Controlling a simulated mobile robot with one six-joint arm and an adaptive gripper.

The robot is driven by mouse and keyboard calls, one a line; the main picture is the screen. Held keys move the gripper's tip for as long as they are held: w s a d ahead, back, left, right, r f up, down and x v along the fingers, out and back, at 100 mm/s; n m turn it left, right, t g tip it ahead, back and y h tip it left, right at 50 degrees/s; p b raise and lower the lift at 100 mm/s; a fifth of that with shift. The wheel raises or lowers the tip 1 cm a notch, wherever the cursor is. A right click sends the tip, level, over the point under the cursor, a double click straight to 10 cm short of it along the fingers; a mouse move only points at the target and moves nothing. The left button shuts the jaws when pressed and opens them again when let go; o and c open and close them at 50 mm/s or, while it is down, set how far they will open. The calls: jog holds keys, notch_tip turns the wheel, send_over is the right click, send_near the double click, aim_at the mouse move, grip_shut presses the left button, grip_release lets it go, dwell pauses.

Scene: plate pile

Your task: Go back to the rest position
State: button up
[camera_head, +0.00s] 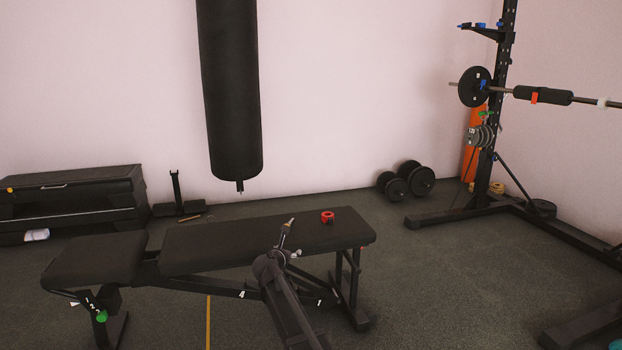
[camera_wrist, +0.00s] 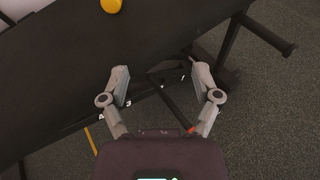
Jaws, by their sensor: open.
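My gripper (camera_wrist: 161,78) is open in the wrist view, with its two grey fingers wide apart and nothing between them. It points down at the black bench (camera_wrist: 50,80) and the floor by its edge. In the head view my gripper (camera_head: 286,240) is small, at the end of my dark arm, in front of the long bench pad (camera_head: 215,250). A red ring-shaped thing (camera_head: 327,217) lies on the pad to the right of the gripper. A yellow round thing (camera_wrist: 111,5) shows on the bench, cut off by the top edge of the wrist view.
The bench frame legs (camera_head: 352,300) stand close to my arm. A punching bag (camera_head: 232,95) hangs behind the bench. A rack (camera_head: 490,130) with a barbell (camera_head: 543,95) stands at right, dumbbells (camera_head: 405,181) by the wall. Black boxes (camera_head: 70,200) are at left.

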jog(key=s+d+r+m+g+h+p, duration=0.1)
jog(key=s+d+m+g+p, duration=0.8)
jog(key=s+d+m, duration=0.95)
jog(key=s+d+r+m+g+y+p, duration=0.25)
jog(key=s+m+p, duration=0.25)
jog(key=s+m, duration=0.3)
jog(key=s+d+r+m+g+y+p, duration=0.25)
jog(key=s+d+m+p, duration=0.2)
jog(key=s, duration=0.65)
notch_tip(320, 180, up, 37)
jog(key=p, duration=3.7)
jog(key=shift+w+a+r+m, duration=0.15)
jog(key=shift+w+a+m, duration=0.2)
jog(key=shift+a, duration=0.1)
